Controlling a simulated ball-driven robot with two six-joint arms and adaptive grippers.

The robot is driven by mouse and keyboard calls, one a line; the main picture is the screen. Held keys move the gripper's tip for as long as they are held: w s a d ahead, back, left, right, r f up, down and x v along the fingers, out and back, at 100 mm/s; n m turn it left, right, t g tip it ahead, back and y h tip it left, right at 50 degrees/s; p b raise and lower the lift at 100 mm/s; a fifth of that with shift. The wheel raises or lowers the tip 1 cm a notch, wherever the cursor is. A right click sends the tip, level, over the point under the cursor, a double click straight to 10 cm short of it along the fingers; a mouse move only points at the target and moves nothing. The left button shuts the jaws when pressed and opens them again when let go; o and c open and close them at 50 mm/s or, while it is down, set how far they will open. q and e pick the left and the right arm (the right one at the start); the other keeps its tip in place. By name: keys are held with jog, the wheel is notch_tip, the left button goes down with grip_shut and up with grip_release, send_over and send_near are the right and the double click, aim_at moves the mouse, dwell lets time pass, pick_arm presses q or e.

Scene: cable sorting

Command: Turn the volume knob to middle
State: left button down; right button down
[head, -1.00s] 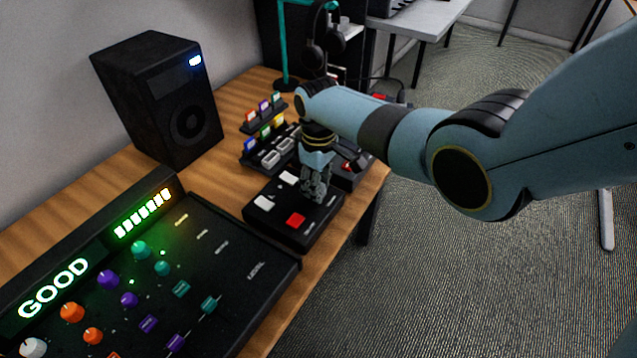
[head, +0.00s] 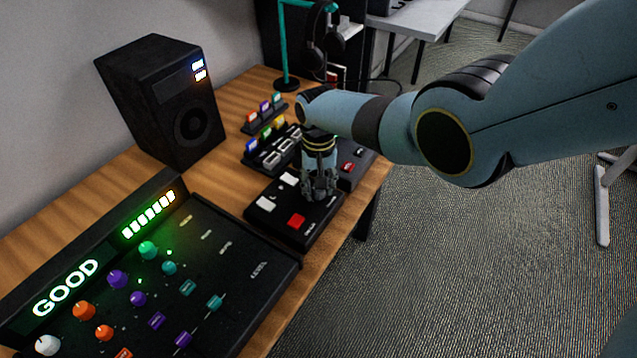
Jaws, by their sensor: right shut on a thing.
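A black control box (head: 262,220) with white buttons and a red button (head: 297,221) sits on the wooden desk. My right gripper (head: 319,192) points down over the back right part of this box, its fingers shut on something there. The fingers hide what they hold, so I cannot see the volume knob or which way it points. A black speaker (head: 160,105) stands at the back left, with two small rows of light lit at its top right. My left gripper is not in view.
A black mixer (head: 235,290) with coloured knobs and a lit "GOOD" display (head: 66,287) fills the front left. Racks of coloured cartridges (head: 266,135) and a headphone stand (head: 283,40) are behind the box. The desk's right edge is close to the gripper.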

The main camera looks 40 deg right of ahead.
jog(key=m, duration=0.4)
jog(key=shift+p, duration=0.3)
jog(key=shift+m, duration=1.6)
jog(key=c, duration=1)
grip_release()
jog(key=shift+o, duration=0.2)
jog(key=shift+r, duration=0.1)
